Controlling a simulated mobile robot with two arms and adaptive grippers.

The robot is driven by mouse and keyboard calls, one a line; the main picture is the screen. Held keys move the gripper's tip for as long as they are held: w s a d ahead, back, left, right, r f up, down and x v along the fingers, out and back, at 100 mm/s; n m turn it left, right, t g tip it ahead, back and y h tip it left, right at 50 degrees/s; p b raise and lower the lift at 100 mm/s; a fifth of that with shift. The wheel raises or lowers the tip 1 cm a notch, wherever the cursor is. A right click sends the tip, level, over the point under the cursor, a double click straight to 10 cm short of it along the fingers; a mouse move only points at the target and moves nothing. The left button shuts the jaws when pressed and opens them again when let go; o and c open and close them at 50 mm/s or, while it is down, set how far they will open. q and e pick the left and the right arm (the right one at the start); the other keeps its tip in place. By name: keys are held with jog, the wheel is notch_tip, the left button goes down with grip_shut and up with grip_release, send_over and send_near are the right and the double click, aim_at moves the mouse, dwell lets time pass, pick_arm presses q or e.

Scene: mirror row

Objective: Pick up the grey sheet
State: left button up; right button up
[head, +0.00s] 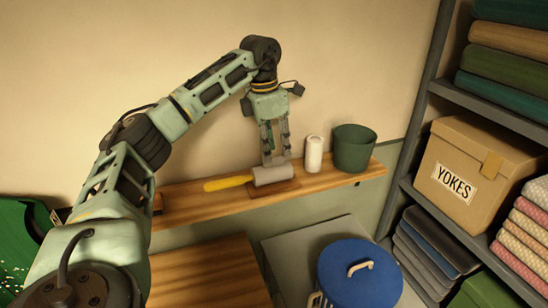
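My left gripper (275,158) points down over the wooden wall shelf, just above or behind the grey head of a mallet with a yellow handle. Its two fingers look parted, with nothing seen between them. Several flat grey sheets (410,262) lie stacked in the lower part of the rack at the right, with a bluish one among them. The gripper is well to the left of this stack and higher. Which of these is the grey sheet I cannot tell. My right gripper is not in view.
The wall shelf (350,179) bears the mallet (231,183), a white cylinder (314,155) and a green pot (353,148). Below stands a blue lid (360,280) with a pale handle. The rack holds a YOKES box (478,165), folded cloths (513,45) and a dark upright post (424,100).

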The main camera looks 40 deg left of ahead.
aim_at(274, 162)
pick_arm(q)
jog(key=f, duration=0.1)
jog(key=f+p, duration=0.1)
jog(key=shift+w+a+f, duration=0.15)
jog(key=shift+a+f, duration=0.1)
jog(key=shift+f, duration=0.05)
jog(key=shift+w+f, duration=0.15)
jog(key=shift+f, duration=0.45)
jog(key=shift+r, duration=0.1)
jog(key=c, duration=0.4)
grip_shut()
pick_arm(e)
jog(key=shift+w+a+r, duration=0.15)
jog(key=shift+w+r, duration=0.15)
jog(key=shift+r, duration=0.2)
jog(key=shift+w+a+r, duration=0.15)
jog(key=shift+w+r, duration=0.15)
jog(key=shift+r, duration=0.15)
